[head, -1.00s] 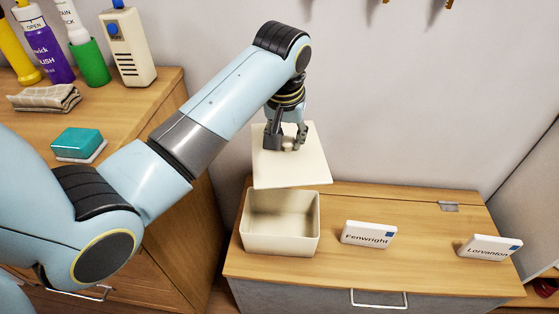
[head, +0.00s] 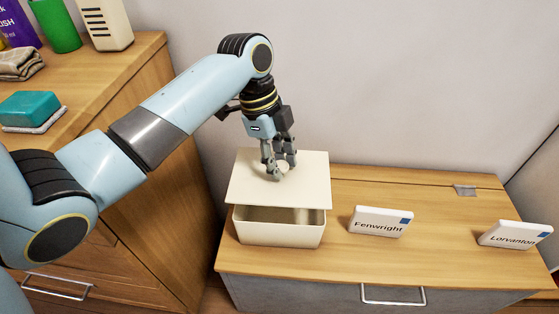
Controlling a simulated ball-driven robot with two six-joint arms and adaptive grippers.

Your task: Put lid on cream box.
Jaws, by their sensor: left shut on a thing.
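The cream box (head: 279,232) stands on the low wooden cabinet, its front wall and part of its dark inside showing. The flat cream lid (head: 245,191) is over the box, covering most of its opening. A gap shows between the lid's front edge and the box rim, so the lid is not flush. My left gripper (head: 279,172) is shut on the lid's small round knob, pointing down from above. The back of the box is hidden under the lid. My right gripper is not in view.
A Fenwright sign (head: 380,222) and a Lorvanton sign (head: 515,235) stand to the right on the low cabinet top (head: 440,240). A taller wooden cabinet (head: 120,90) at left holds a teal block (head: 29,107), a folded cloth and bottles. The wall is close behind.

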